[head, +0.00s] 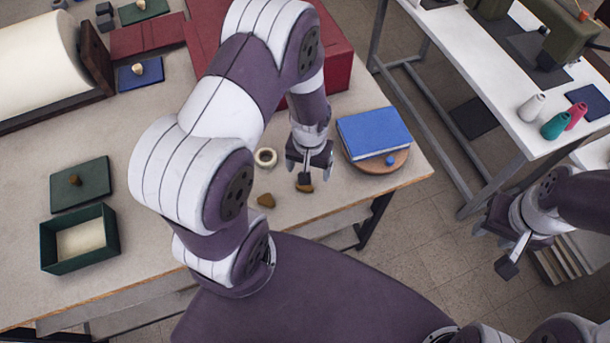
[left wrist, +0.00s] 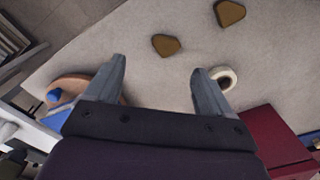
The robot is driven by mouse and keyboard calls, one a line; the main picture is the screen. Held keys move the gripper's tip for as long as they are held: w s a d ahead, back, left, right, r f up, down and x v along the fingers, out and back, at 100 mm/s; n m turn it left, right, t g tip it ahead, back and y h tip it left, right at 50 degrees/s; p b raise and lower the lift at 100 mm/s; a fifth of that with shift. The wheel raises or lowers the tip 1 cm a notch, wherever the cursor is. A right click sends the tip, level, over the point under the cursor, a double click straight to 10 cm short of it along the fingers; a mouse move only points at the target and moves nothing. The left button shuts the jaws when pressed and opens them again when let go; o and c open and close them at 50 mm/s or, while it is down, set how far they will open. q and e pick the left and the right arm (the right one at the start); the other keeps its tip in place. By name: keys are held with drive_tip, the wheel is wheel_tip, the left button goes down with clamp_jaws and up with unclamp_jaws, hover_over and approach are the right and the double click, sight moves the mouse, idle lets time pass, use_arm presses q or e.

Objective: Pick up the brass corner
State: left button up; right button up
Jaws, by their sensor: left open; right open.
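Two small brass corners lie flat on the pale worktable (head: 130,240). One brass corner (head: 305,188) is just below my left gripper (head: 305,172) in the head view, partly covered by a finger. The other brass corner (head: 266,201) lies a little to its left. In the left wrist view, the nearer brass corner (left wrist: 166,45) shows ahead of the gap between my open, empty fingers (left wrist: 160,82). The farther brass corner (left wrist: 230,13) is near the top edge. My right gripper (head: 493,249) is open and empty, off the table's right side.
A cream tape roll (head: 265,157) lies beside the left gripper. A blue book (head: 372,132) rests on a round wooden board (head: 399,162) to the right. A green open box (head: 107,237) and its lid (head: 95,180) are at left. A red box (head: 335,62) stands behind.

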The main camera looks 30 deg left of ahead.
use_arm(q)
hover_over(305, 187)
drive_tip(key=f, duration=0.4)
drive_tip(key=shift+w+f+p, duration=0.3)
drive_tip(key=shift+w+p, duration=0.05)
drive_tip(key=shift+w, duration=0.05)
drive_tip(key=f, duration=0.2)
drive_tip(key=f+p, duration=0.1)
drive_tip(key=f, duration=0.1)
drive_tip(key=shift+s+a, duration=0.1)
drive_tip(key=shift+s, duration=0.3)
drive_tip(key=shift+f, duration=0.35)
drive_tip(key=shift+w+f, duration=0.1)
use_arm(e)
drive_tip(key=shift+w+a+r, duration=0.15)
drive_tip(key=shift+r, duration=0.4)
drive_tip(key=shift+w+a+r, duration=0.1)
drive_tip(key=shift+a+r, duration=0.05)
drive_tip(key=shift+r, duration=0.35)
use_arm(q)
drive_tip(key=shift+a, duration=0.1)
drive_tip(key=c, duration=0.9)
drive_tip(key=shift+c, duration=1.1)
